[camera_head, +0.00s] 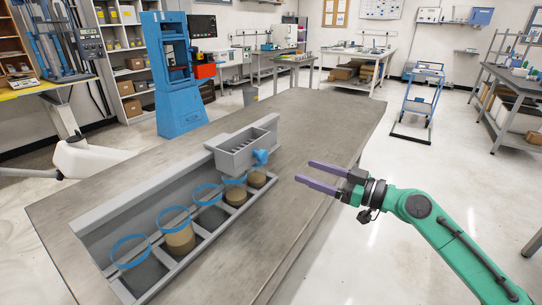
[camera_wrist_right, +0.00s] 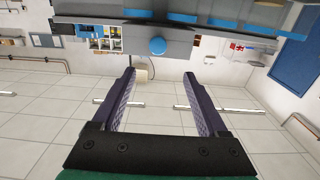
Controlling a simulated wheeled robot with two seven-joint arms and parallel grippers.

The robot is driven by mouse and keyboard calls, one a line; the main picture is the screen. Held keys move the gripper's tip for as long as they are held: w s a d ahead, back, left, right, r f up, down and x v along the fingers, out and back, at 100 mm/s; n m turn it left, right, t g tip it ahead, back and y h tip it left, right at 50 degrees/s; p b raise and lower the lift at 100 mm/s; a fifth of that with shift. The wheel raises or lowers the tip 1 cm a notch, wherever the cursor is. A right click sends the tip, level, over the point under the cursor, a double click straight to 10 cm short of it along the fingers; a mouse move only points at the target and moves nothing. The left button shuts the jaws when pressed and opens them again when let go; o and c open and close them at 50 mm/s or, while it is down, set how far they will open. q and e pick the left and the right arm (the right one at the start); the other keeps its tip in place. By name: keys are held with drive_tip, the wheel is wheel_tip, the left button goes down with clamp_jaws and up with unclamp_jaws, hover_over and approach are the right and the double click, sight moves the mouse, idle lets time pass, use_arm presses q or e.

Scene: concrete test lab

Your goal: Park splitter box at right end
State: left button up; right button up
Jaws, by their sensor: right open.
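The splitter box (camera_head: 243,146) is a grey open-topped box with a row of slots inside. It sits at the far right end of the long grey rack (camera_head: 120,210). A blue knob (camera_head: 260,157) sticks out of its near side. My right gripper (camera_head: 303,171) is open and empty, to the right of the knob and apart from it, with its fingers pointing at it. In the right wrist view the knob (camera_wrist_right: 157,46) lies just beyond the gap between the open fingertips (camera_wrist_right: 158,73). My left gripper is not in view.
The rack holds several compartments with blue rings (camera_head: 131,250); some hold brown-filled containers (camera_head: 180,240). The grey table (camera_head: 310,130) is clear behind and right of the rack. A blue machine (camera_head: 180,105) stands beyond the table.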

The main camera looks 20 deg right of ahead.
sight(265, 156)
drive_tip(key=p+x, duration=0.6)
drive_tip(key=x, duration=0.6)
drive_tip(key=shift+w+d, duration=0.1)
drive_tip(key=shift+w, duration=0.15)
drive_tip(key=shift+w+f, duration=0.1)
drive_tip(key=shift+w, duration=0.1)
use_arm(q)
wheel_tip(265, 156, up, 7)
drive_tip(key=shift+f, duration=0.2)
use_arm(e)
drive_tip(key=shift+s, duration=0.1)
clamp_jaws()
